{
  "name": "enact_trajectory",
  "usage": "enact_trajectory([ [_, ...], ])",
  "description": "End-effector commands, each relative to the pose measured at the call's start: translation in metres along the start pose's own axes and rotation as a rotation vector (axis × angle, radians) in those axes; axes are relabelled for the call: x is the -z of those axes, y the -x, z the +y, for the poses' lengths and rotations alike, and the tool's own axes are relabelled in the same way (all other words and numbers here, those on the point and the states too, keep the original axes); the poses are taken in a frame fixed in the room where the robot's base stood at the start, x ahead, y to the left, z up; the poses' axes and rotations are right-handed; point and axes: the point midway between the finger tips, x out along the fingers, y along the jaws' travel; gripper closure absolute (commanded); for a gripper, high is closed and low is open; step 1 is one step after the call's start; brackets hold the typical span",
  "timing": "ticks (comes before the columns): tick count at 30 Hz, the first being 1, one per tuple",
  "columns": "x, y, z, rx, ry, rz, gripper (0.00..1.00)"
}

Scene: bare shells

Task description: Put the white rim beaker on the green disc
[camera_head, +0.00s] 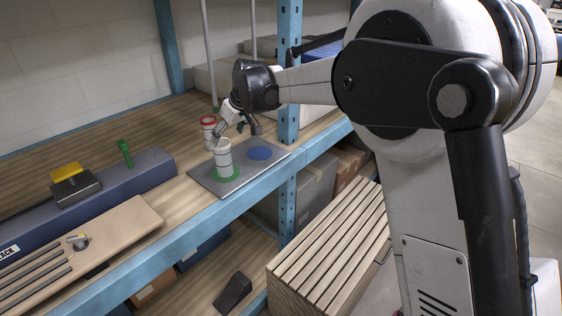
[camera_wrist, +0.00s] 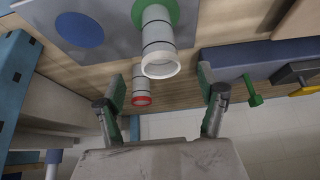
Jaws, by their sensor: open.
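The white rim beaker (camera_head: 223,158) stands upright on the green disc (camera_head: 226,177), at the left part of a grey plate on the shelf. In the wrist view the white rim beaker (camera_wrist: 157,38) rises from the green disc (camera_wrist: 172,12), with its open white rim toward me. My gripper (camera_head: 238,127) is open and empty, close behind and above the beaker in the head view. In the wrist view my gripper's fingers (camera_wrist: 160,78) are spread wide, with the rim just beyond the gap between their tips and apart from both. The beaker hides part of the disc.
A red-rim beaker (camera_head: 208,128) stands behind the white one; it also shows in the wrist view (camera_wrist: 141,91). The grey plate (camera_head: 204,174) bears a blue disc (camera_head: 259,153). A blue upright post (camera_head: 289,70) is close to the right of my gripper. A dark blue case (camera_head: 120,185) lies left.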

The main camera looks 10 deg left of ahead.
Motion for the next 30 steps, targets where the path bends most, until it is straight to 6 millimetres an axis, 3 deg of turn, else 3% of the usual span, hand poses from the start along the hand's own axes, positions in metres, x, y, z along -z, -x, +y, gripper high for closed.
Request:
enact_trajectory([
  [8,-0.003,0.007,0.003,-0.006,-0.009,0.000,0.28],
  [13,-0.028,0.050,0.016,-0.041,-0.066,0.003,0.28],
  [21,-0.100,0.145,0.035,-0.131,-0.210,0.009,0.28],
  [30,-0.196,0.229,0.032,-0.231,-0.368,0.023,0.28],
])
